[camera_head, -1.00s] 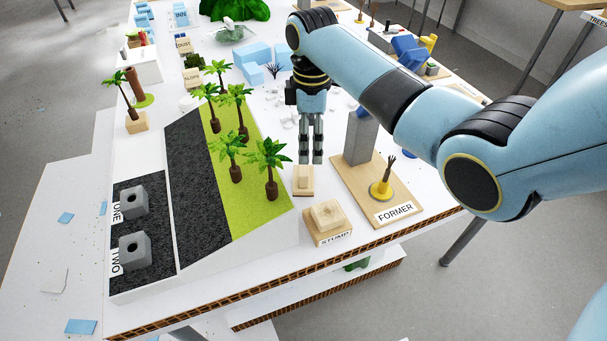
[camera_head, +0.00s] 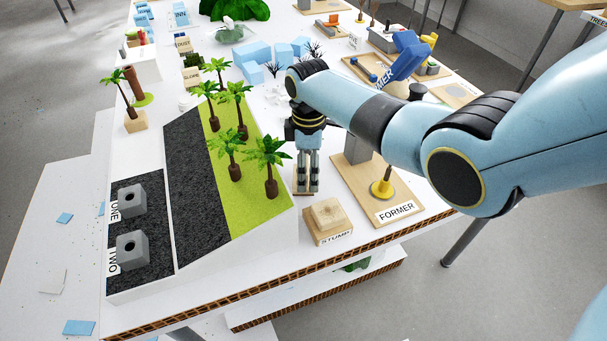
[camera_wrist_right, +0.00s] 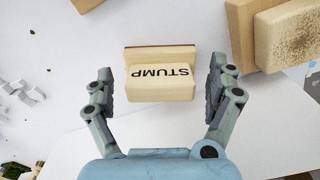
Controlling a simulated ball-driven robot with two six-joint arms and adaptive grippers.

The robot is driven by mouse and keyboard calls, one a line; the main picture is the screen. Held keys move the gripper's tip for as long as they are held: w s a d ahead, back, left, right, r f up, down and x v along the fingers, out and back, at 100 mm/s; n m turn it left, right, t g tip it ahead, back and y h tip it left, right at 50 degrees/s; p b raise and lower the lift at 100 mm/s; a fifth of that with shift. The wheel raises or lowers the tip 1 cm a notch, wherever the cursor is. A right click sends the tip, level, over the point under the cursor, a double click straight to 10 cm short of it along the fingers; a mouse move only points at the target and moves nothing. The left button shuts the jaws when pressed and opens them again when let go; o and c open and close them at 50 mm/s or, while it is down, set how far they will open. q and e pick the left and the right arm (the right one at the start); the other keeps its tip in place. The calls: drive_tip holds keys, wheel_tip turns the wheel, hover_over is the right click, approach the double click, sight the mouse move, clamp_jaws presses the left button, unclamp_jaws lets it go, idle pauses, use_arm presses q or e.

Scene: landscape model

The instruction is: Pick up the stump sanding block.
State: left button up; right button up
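The stump sanding block (camera_wrist_right: 158,88) is a pale wooden block with a darker strip along one edge and "STUMP" printed on its face. In the right wrist view it lies between the two fingers of my right gripper (camera_wrist_right: 162,86), with a gap on each side. In the head view my right gripper (camera_head: 307,190) points straight down over the block's spot and hides most of it. The fingers are open and not touching the block in the wrist view. My left gripper is out of view.
A wooden base labelled STUMP (camera_head: 318,240) with a pale block (camera_head: 328,212) on it stands close in front. The FORMER board (camera_head: 413,205), with a grey post and yellow piece, is at right. Palm trees (camera_head: 269,165) on a green strip stand at left.

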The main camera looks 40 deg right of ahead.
drive_tip(key=c, duration=1.2)
drive_tip(key=shift+r, duration=0.1)
